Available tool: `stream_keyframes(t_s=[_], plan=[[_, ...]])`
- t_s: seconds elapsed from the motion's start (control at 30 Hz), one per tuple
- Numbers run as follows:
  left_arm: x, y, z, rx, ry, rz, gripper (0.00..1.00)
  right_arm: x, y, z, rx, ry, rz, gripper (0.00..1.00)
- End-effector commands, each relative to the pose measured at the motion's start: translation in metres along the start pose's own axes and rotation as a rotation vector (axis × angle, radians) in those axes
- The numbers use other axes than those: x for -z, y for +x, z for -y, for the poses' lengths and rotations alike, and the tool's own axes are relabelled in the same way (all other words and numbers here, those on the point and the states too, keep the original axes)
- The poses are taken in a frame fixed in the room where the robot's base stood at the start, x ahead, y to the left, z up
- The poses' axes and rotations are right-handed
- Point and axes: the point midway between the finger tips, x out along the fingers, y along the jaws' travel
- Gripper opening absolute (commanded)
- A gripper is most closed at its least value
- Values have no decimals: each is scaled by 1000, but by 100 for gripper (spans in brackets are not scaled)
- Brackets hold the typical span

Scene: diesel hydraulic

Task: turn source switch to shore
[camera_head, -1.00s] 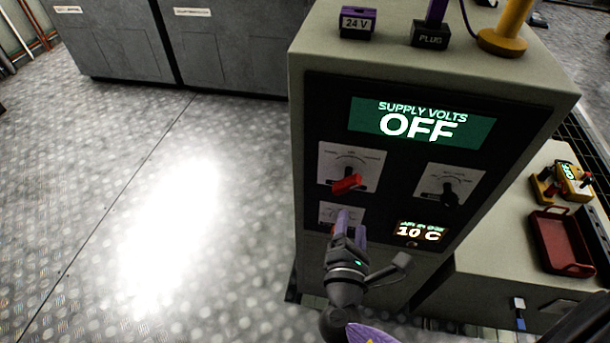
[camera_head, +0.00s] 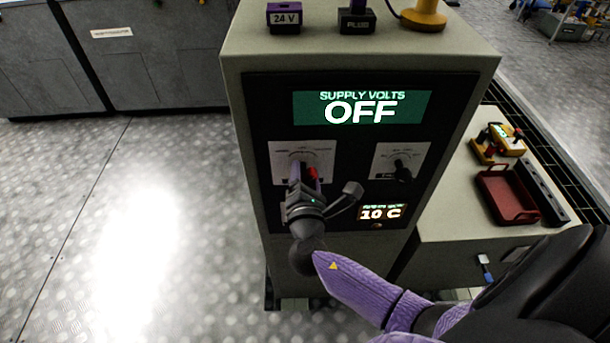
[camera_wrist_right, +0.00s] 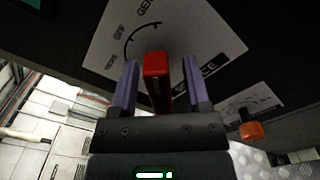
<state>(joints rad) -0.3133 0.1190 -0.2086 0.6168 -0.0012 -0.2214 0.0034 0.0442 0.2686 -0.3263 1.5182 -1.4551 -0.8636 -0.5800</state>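The source switch has a red handle (camera_head: 312,173) on a white dial plate (camera_head: 275,160) at the left of the panel, under a display reading "SUPPLY VOLTS OFF". My right gripper (camera_head: 303,178) is at this switch and hides part of it. In the right wrist view, the red handle (camera_wrist_right: 157,75) stands between the two purple fingers (camera_wrist_right: 160,85), with a narrow gap visible on each side. The gripper is open around it. The dial plate (camera_wrist_right: 190,45) shows "OFF", part of "GEN" and the ending "CE"; another mark is unreadable. My left gripper is not in view.
A second dial with a black knob (camera_head: 402,170) is to the right. A lower dial with an orange knob (camera_wrist_right: 251,130) is close to the gripper. A red tray (camera_head: 507,194) is on the right-hand bench.

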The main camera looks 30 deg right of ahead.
Motion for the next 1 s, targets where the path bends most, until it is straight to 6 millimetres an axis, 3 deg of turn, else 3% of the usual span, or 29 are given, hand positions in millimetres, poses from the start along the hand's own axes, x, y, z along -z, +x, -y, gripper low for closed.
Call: stream_keyframes(t_s=[0.03,0.27,0.67,1.0], plan=[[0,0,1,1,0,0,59,0,0,0,0,0,0,49],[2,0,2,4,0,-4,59,0,0,0,0,0,0,0],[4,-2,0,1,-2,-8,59,0,-1,0,1,-25,-1,0],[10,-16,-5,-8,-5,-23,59,-1,0,-3,1,-240,-1,0]])
